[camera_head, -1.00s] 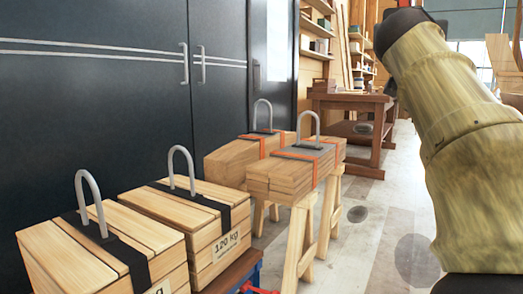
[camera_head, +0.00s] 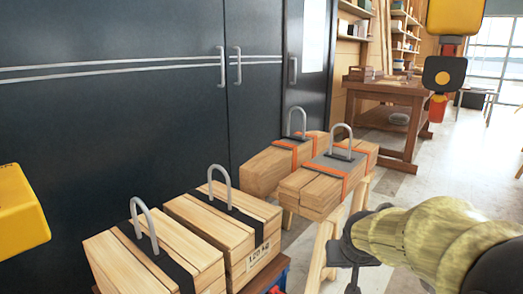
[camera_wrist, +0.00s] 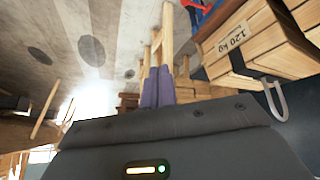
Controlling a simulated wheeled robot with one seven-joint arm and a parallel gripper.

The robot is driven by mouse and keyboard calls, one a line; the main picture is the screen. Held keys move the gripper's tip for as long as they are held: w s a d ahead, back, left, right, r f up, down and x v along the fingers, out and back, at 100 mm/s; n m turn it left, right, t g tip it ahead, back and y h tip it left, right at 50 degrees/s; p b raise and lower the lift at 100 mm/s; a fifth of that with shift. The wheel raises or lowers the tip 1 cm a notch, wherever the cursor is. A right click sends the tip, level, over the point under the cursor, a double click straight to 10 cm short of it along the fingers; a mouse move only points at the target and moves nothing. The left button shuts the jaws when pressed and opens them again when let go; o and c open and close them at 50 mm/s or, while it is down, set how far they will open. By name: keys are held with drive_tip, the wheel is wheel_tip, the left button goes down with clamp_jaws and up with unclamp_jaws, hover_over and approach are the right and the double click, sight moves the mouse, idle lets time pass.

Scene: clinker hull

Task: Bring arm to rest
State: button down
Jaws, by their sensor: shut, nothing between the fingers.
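My arm enters at the lower right of the head view, in a tan, wrinkled sleeve. It lies low, with the dark gripper (camera_head: 345,252) at its left end, in front of the trestle legs. In the wrist view the two purple-grey fingers (camera_wrist: 158,88) lie side by side, closed, with nothing seen between them. The dark gripper body fills the bottom of that view. In the head view the gripper's fingertips are hard to make out.
Wooden weight crates with metal loops stand left: a near one (camera_head: 165,262), one marked 120 kg (camera_head: 235,235). Strapped timber bundles (camera_head: 320,190) rest on trestles. Yellow blocks show at left (camera_head: 18,210) and upper right (camera_head: 455,15). A workbench (camera_head: 395,95) stands behind; floor at right is clear.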

drive_tip(key=s+a+f+g+y+p, duration=0.1)
drive_tip(key=s+a+f+g+p, duration=0.15)
drive_tip(key=s, duration=0.45)
drive_tip(key=s+a+f+g+p, duration=0.1)
drive_tip(key=s+a+f+p, duration=0.1)
drive_tip(key=s+p, duration=0.35)
wheel_tip(320, 180, up, 37)
drive_tip(key=p, duration=3.4)
drive_tip(key=shift+s+n+p, duration=0.35)
drive_tip(key=shift+s+n, duration=0.05)
drive_tip(key=shift+s, duration=0.05)
drive_tip(key=shift+r, duration=0.1)
